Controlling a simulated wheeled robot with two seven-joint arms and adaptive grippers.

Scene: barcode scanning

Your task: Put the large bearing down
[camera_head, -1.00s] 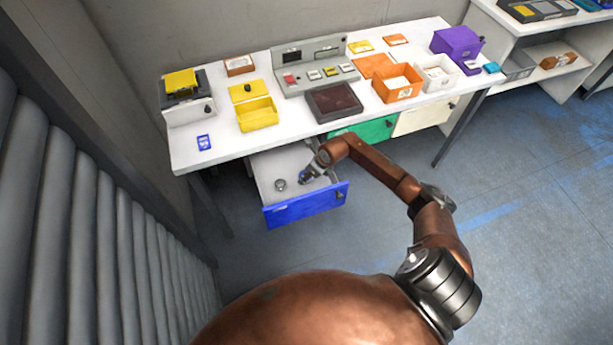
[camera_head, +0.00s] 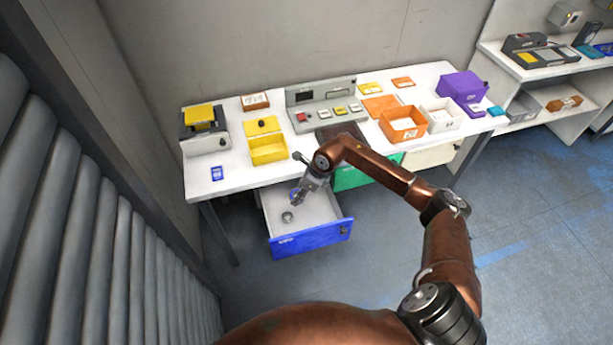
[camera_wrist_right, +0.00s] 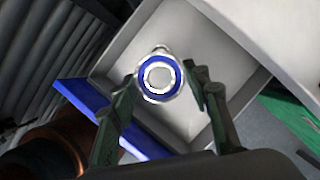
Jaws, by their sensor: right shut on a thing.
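The large bearing (camera_wrist_right: 160,96) is a metal ring with a blue band. In the right wrist view it sits between the fingertips of my right gripper (camera_wrist_right: 163,78), which is shut on it. In the head view my right gripper (camera_head: 296,196) hangs above the open drawer (camera_head: 312,240) with the blue front; a little blue of the bearing shows at its tips. A smaller metal ring (camera_head: 288,217) lies on the drawer floor just below the gripper; in the wrist view it is mostly hidden behind the held bearing. My left gripper is not in view.
The white table (camera_head: 240,184) carries a yellow bin (camera_head: 268,150), an orange bin (camera_head: 403,124), a white bin (camera_head: 442,115), a purple box (camera_head: 462,88) and a grey panel (camera_head: 325,104). A blue-marked card (camera_head: 217,173) lies at its front left. The drawer floor has free room.

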